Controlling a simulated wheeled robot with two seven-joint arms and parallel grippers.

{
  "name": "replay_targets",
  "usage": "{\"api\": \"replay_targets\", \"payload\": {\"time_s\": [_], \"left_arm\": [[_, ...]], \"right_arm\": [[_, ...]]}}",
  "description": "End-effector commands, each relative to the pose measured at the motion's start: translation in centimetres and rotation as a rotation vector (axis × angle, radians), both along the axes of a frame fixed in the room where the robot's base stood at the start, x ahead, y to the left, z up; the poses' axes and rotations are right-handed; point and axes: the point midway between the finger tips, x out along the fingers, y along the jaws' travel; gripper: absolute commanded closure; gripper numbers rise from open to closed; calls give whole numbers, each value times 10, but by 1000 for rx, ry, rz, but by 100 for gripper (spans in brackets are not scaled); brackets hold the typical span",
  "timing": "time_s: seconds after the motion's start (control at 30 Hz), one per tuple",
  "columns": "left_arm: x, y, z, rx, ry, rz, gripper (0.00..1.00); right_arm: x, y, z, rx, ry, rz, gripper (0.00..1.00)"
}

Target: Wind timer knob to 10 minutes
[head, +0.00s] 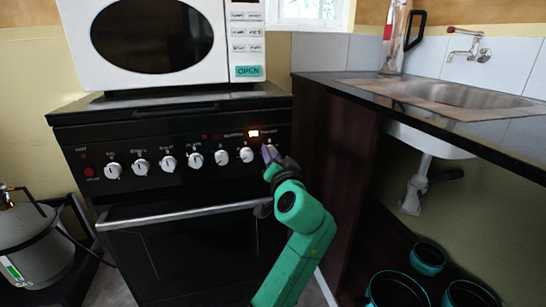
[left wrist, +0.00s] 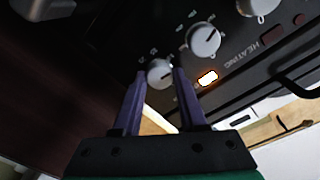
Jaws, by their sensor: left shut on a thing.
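The timer knob (left wrist: 160,73) is the small white knob at the right end of the stove's control row. My left gripper (left wrist: 161,76) has its two purple fingers on either side of this knob and is shut on it. In the head view the left gripper (head: 268,154) reaches the right end of the black panel and mostly covers the knob. The marks around the knob are too small to read, so its setting cannot be told. My right gripper is in neither view.
The stove panel (head: 225,133) carries several more white knobs, the nearest (head: 246,155) just left of the gripper. An orange light (head: 253,133) glows above. A microwave (head: 165,40) stands on top, the oven handle (head: 185,215) runs below, and a dark counter (head: 400,95) stands right.

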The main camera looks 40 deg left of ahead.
Motion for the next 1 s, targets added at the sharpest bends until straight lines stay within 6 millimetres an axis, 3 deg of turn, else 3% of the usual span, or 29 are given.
{"api": "replay_targets", "payload": {"time_s": [0.97, 1.0], "left_arm": [[0, -1, -2, -3, 2, -1, 100], [0, -1, -2, -2, 3, -1, 43]], "right_arm": [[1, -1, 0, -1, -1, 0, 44], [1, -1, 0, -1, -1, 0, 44]]}}
